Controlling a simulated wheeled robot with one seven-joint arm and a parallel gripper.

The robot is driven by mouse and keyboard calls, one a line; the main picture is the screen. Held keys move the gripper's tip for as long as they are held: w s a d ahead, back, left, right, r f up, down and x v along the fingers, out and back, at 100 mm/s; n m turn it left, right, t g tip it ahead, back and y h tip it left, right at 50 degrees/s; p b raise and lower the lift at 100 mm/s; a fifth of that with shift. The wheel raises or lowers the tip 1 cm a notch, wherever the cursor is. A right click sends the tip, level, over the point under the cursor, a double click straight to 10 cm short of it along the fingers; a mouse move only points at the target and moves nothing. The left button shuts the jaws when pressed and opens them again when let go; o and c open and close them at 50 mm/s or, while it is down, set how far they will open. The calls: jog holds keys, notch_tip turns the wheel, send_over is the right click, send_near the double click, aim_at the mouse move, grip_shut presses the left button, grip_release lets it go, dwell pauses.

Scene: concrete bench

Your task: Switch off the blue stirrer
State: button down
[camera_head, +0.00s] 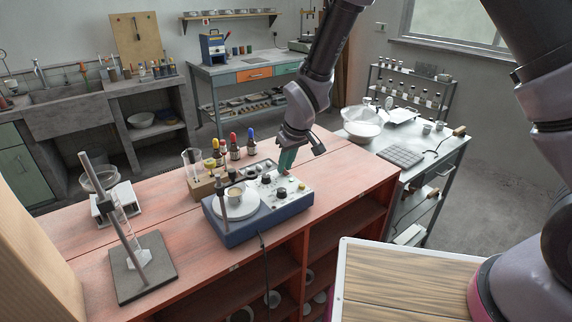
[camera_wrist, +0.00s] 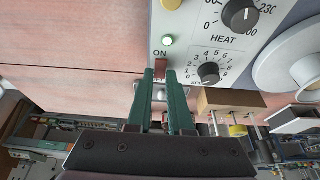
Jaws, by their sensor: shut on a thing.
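The blue stirrer (camera_head: 232,233) stands on the red bench, with a round white plate and a pale panel with black knobs on top. The wrist view shows its panel (camera_wrist: 200,45) close up, with an ON label, a green lamp (camera_wrist: 168,40) that looks lit, and HEAT and numbered dials. My gripper (camera_head: 284,172) is down at the panel's far right corner. In the wrist view its green fingertips (camera_wrist: 160,74) are on both sides of the small switch (camera_wrist: 160,93) just below the ON label. The fingers partly hide the switch, so its exact position is unclear.
A stand with a rod (camera_head: 142,278) is left of the stirrer. Bottles with coloured caps (camera_head: 234,146) and a wooden block (camera_head: 205,185) stand behind it. A cable (camera_head: 262,242) hangs off the bench front. A metal table (camera_head: 415,150) is to the right.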

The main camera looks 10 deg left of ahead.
jog(key=shift+w+a+f+g+h, duration=0.1)
jog(key=shift+w+a+g+h, duration=0.15)
jog(key=shift+g+h, duration=0.6)
jog(key=shift+w+a+g+h, duration=0.25)
jog(key=shift+g+h, duration=0.5)
jog(key=shift+h, duration=0.2)
jog(key=c, duration=0.8)
grip_release()
jog(key=r, duration=1.1)
jog(key=shift+w+a, duration=0.2)
jog(key=shift+a, duration=0.15)
